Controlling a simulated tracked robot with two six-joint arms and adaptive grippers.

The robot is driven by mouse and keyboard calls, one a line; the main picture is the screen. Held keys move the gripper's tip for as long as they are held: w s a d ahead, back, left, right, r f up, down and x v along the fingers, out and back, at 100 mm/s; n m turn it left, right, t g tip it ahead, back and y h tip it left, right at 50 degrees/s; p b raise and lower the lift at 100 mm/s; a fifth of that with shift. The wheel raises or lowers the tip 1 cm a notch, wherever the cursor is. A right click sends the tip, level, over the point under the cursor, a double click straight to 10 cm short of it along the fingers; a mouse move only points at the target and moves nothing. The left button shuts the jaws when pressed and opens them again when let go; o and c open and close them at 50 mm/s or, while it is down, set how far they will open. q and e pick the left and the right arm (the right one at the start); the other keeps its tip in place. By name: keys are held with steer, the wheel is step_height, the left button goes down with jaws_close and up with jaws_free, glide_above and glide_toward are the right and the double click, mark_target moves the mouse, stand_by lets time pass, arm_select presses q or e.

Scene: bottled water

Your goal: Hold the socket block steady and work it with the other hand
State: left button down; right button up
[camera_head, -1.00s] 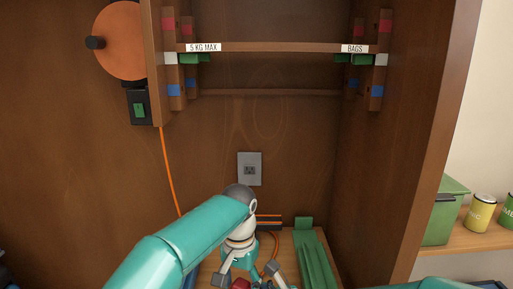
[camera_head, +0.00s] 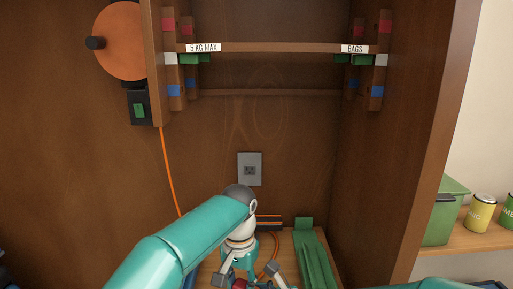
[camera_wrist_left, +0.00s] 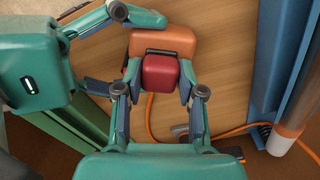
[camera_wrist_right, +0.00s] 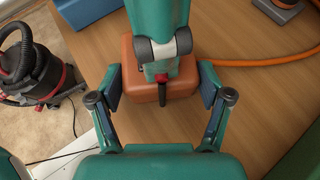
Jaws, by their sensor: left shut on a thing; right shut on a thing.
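The socket block looks to be the orange block (camera_wrist_left: 165,42), which has a dark slot in its near side; it also shows in the right wrist view (camera_wrist_right: 131,82). A red block (camera_wrist_left: 160,74) sits against its near side in the left wrist view. My left gripper (camera_wrist_left: 160,88) is shut on the red block; in the head view the gripper (camera_head: 248,283) is at the bottom edge. My right gripper (camera_wrist_right: 160,88) has its fingers on either side of the orange block and is shut on it. Whether red and orange are joined is hidden.
An orange cable (camera_wrist_left: 150,118) runs over the wooden surface near the blocks. A green rail-like piece (camera_head: 314,258) lies to the right in the head view. A grey wall socket (camera_head: 249,169) is on the back panel, under a shelf (camera_head: 270,47).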

mark_target(241, 283)
arm_select(q)
steer(key=shift+r, duration=0.1)
steer(key=shift+r, duration=2.9)
arm_select(e)
steer(key=o, duration=1)
steer(key=shift+d, duration=0.15)
